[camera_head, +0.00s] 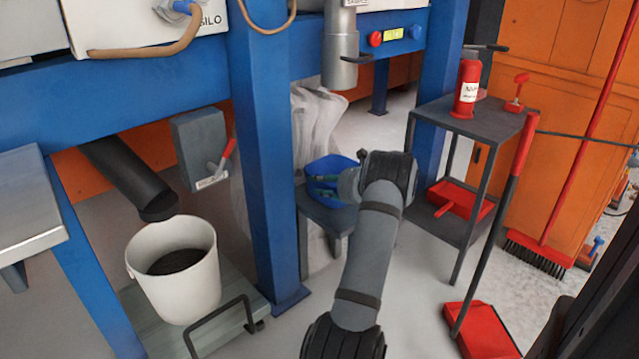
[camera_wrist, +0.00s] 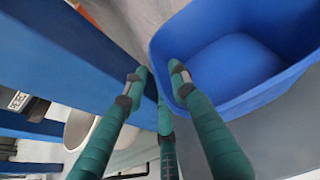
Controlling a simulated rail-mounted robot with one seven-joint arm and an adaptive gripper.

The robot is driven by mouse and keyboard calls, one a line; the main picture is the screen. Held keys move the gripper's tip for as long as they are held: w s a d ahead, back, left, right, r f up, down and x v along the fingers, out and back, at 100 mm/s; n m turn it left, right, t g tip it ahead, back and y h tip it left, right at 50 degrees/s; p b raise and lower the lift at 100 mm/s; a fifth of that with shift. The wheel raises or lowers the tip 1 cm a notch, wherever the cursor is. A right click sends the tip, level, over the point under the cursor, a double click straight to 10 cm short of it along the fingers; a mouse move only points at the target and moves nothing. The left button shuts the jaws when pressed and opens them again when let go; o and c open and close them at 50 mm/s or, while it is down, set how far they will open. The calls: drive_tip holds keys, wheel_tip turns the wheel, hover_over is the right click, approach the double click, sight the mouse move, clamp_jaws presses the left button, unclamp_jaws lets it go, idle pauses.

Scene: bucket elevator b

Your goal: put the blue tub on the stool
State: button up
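The blue tub (camera_head: 331,172) rests upright on the small dark grey stool (camera_head: 330,215), behind the blue post in the head view. It fills the upper right of the wrist view (camera_wrist: 235,60), its empty inside showing. My gripper (camera_head: 335,184) is at the tub, its hand partly covering the tub's right side. In the wrist view its green fingers (camera_wrist: 158,70) straddle the tub's left rim, one over the inside and the others outside. The fingertips stand apart with a gap around the rim, so it looks open. Whether a finger touches the wall is unclear.
A blue post (camera_head: 262,150) stands close left of the stool. A white bucket (camera_head: 176,292) of dark material stands on a low platform at the left. A grey shelf table (camera_head: 478,118) with a fire extinguisher (camera_head: 466,85) is at the right. Clear plastic sheeting (camera_head: 316,120) hangs behind the tub.

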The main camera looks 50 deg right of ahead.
drive_tip(key=p+v, duration=0.3)
drive_tip(key=v, duration=0.8)
